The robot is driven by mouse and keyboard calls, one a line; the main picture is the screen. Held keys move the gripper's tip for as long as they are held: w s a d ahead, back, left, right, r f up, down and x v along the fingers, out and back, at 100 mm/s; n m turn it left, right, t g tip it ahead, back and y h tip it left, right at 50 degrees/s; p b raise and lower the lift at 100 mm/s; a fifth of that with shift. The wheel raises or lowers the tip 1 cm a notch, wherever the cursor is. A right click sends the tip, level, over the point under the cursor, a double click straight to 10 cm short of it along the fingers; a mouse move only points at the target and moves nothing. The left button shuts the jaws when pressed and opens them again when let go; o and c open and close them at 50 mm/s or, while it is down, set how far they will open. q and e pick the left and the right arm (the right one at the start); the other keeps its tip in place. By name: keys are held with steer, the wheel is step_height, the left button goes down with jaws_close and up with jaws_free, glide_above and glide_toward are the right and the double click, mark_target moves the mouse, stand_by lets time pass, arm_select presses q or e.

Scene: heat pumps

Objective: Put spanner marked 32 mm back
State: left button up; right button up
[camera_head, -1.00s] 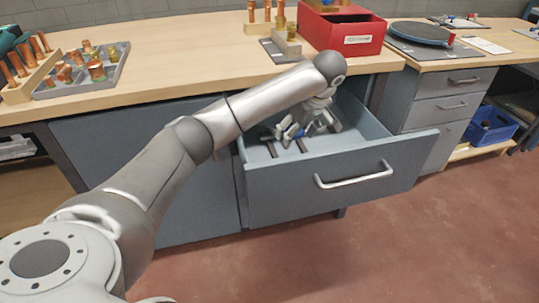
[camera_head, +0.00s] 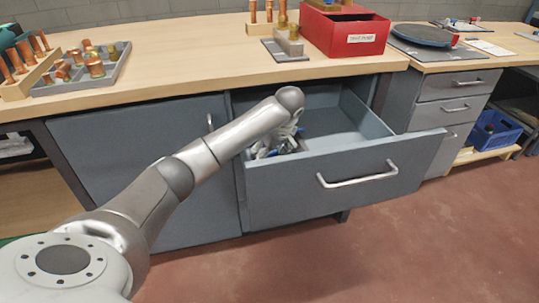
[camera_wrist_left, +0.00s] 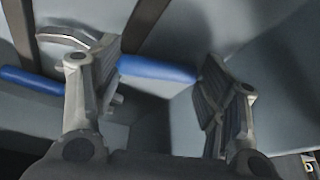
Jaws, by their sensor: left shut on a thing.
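My left gripper (camera_head: 278,146) is down inside the open grey drawer (camera_head: 335,185), at its left end. In the left wrist view its two fingers (camera_wrist_left: 158,100) stand apart with a blue-handled tool (camera_wrist_left: 158,69) spanning between them; the gripper is shut on this tool, seemingly the spanner. No size mark can be read. Another blue piece (camera_wrist_left: 30,80) shows left of the left finger, near a curved metal end (camera_wrist_left: 65,38); I cannot tell whether it belongs to the same tool. In the head view the arm hides much of the gripper. My right gripper is not in view.
The wooden bench top (camera_head: 190,75) lies above the drawer. It carries a red box (camera_head: 345,30), a grey tray of copper fittings (camera_head: 85,70) and a dark round plate (camera_head: 423,35). The drawer's right part is bare. A blue crate (camera_head: 495,132) sits low at right.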

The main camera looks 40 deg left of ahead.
arm_select(q)
steer(key=shift+r, duration=0.1)
steer(key=o, duration=1.2)
steer(key=shift+o, duration=0.2)
steer(key=p+v, duration=0.2)
steer(key=v, duration=1)
steer(key=shift+p, duration=0.35)
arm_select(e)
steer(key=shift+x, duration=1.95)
arm_select(q)
steer(key=shift+s, duration=0.1)
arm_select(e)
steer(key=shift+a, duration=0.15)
